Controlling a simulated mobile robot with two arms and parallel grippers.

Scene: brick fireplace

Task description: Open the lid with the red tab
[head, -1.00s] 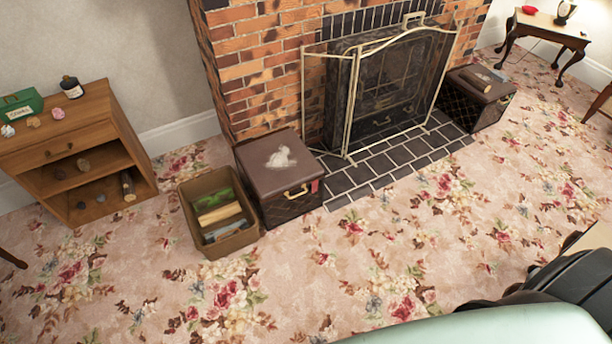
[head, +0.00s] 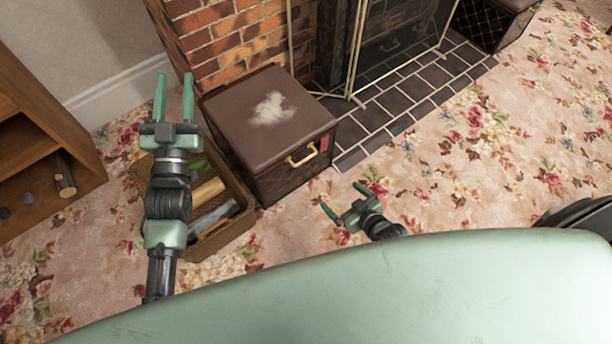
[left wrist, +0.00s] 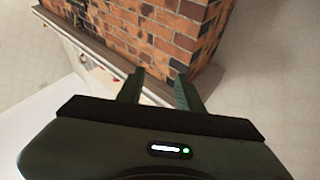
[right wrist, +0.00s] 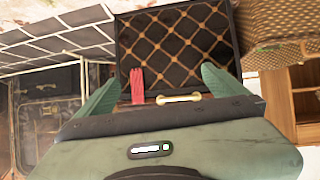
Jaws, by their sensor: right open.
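The dark box with a brown lid (head: 265,115) stands beside the hearth in the head view, lid shut, with a pale smudge on top. A gold handle (head: 303,157) and a red tab (head: 324,143) are at its front edge. In the right wrist view the lattice front (right wrist: 175,45) appears upside down, with the red tab (right wrist: 137,86) and handle (right wrist: 180,98) between my open fingers. My right gripper (head: 343,198) is empty, in front of the box and apart from it. My left gripper (head: 174,97) is open and empty, raised left of the box.
A basket with logs and tools (head: 225,240) stands left of the box, partly behind my left arm. A wooden cabinet (head: 40,110) is at far left. The fireplace screen (head: 355,60) and tiled hearth (head: 400,115) are to the right. Carpet at right is clear.

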